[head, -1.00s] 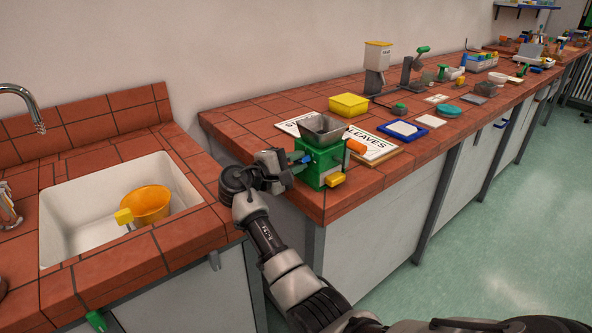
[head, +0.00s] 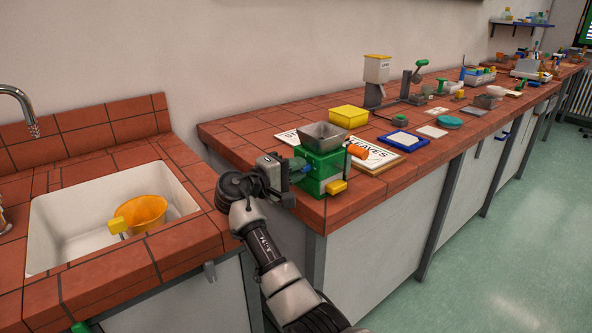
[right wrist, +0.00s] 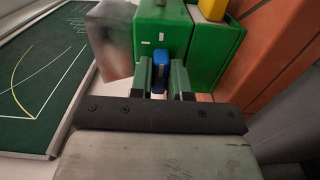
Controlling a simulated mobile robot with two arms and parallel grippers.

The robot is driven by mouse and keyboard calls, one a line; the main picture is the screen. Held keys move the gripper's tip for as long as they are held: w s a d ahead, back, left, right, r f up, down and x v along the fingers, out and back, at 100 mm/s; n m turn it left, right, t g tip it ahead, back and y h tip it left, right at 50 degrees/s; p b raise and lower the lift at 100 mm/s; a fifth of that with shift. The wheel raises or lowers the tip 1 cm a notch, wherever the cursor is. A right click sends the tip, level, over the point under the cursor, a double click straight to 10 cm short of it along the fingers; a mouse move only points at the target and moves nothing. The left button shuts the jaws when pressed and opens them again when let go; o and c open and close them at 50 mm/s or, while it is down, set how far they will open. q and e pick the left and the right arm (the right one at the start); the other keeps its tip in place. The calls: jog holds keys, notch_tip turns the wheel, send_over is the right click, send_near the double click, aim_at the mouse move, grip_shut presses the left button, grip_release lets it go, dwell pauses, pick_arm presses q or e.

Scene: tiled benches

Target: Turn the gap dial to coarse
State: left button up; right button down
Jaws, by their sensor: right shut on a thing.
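The green mill (head: 325,167) stands at the near left corner of the tiled bench, with a grey metal hopper (head: 324,135) on top. Its blue gap dial (head: 305,171) is on the side facing my right gripper (head: 291,174). In the right wrist view the blue dial (right wrist: 160,73) sits between the two fingers of my right gripper (right wrist: 160,80), which is shut on it. Small white marks show on the mill's green face (right wrist: 163,35) near the dial. I cannot read which setting it points to. My left gripper is not in view.
A yellow drawer or block (head: 336,187) sticks out low on the mill. An orange handle (head: 357,151) and a lettered board (head: 375,158) lie behind it. A sink (head: 60,225) with an orange pan (head: 146,211) is left. A yellow tub (head: 348,116) stands farther back.

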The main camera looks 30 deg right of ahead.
jog(key=shift+f, duration=0.1)
jog(key=c, duration=1.1)
grip_release()
jog(key=a, duration=1)
jog(key=shift+s+a+b, duration=0.35)
jog(key=shift+s+a, duration=0.05)
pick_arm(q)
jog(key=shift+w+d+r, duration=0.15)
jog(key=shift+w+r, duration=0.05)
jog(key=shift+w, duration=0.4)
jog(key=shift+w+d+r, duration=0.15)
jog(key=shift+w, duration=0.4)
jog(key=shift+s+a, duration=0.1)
